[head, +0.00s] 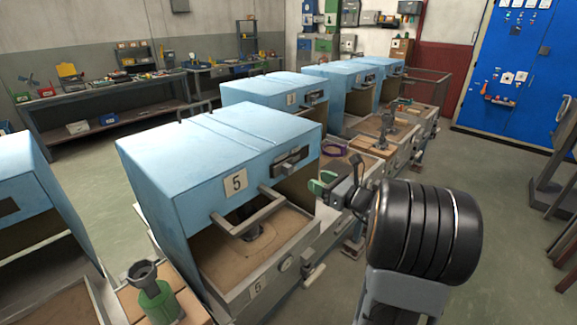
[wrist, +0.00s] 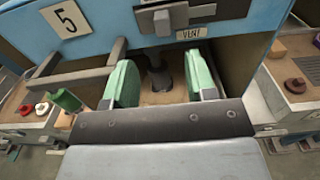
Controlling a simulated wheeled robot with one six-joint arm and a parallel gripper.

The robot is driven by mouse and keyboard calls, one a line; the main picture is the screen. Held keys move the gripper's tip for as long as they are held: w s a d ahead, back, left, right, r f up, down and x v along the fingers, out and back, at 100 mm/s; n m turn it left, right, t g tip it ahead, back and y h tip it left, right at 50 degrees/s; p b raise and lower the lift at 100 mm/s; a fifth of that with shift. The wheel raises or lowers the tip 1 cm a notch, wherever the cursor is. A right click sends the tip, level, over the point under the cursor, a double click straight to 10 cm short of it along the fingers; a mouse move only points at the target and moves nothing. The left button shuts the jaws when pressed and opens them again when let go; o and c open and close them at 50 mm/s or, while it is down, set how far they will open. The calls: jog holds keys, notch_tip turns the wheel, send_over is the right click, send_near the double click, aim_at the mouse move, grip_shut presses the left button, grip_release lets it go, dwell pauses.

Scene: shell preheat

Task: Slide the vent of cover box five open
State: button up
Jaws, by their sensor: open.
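Cover box five (head: 215,150) is a light blue hood with a white "5" plate; it also shows in the wrist view (wrist: 110,15). Its vent (head: 291,161) is a dark metal slide with a small knob on the hood's front face. In the wrist view the vent slide (wrist: 180,17) is at the top, above a "VENT" label (wrist: 191,34). My gripper (wrist: 161,80) has green pads spread apart with nothing between them. In the head view my gripper (head: 325,186) is just right of the box's front, below the vent and apart from it. I cannot tell how far open the vent is.
A grey bar handle (head: 250,214) juts from the hood's lower front, left of my gripper in the wrist view. A dark part stands inside the open-fronted box. A green bottle-like item (head: 155,300) stands left. More blue boxes (head: 270,95) line up behind.

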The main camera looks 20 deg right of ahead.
aim_at(291, 167)
jog(key=p+x, duration=0.2)
jog(key=x, duration=1.1)
jog(key=shift+w, duration=0.1)
jog(key=shift+d, duration=0.1)
grip_shut()
